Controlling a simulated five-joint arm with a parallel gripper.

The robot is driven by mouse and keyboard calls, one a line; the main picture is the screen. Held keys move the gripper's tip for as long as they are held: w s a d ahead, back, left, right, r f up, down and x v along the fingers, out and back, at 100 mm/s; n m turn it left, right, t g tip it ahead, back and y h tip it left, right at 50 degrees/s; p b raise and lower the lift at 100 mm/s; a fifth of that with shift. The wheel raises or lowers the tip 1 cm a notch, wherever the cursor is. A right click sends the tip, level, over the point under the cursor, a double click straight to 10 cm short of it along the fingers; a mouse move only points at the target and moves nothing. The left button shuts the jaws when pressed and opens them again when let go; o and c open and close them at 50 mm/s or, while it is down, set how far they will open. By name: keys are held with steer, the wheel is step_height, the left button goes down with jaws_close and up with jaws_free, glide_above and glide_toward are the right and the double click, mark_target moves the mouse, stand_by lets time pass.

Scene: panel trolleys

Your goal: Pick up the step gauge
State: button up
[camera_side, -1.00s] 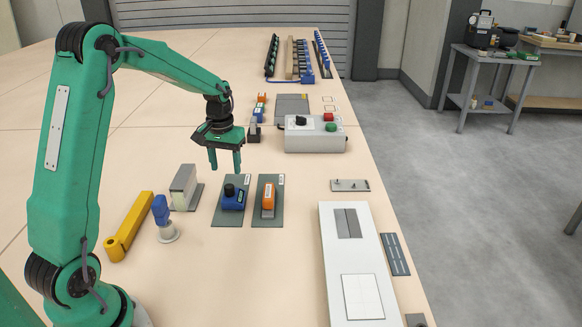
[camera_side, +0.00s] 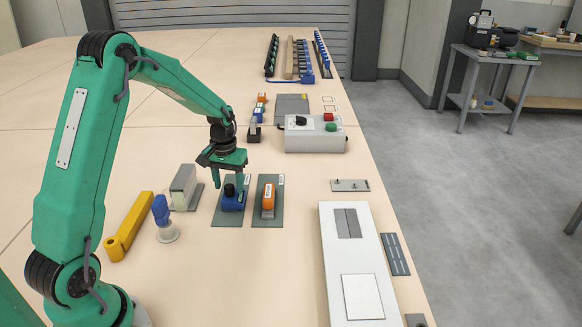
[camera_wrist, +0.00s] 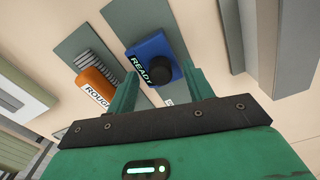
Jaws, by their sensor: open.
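My gripper (camera_side: 227,183) is open, fingers pointing down over a blue block (camera_side: 231,203) with a black knob. In the wrist view, the block (camera_wrist: 150,52) reads READY and lies between or just beyond my fingertips; I cannot tell whether they touch it. It rests on a dark grey plate (camera_side: 226,221). To its right, an orange piece (camera_side: 268,194) sits on another grey plate (camera_side: 267,221). In the wrist view, the orange piece (camera_wrist: 95,90) reads ROUGH and joins a ridged grey body (camera_wrist: 93,66). No label shows which piece is the step gauge.
A grey upright block (camera_side: 184,187) stands close to my gripper's left. A control box (camera_side: 314,135) stands behind; a white panel (camera_side: 329,262) lies at front right. The table front centre is clear.

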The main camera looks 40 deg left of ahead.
steer(key=shift+f, duration=0.8)
jaws_close()
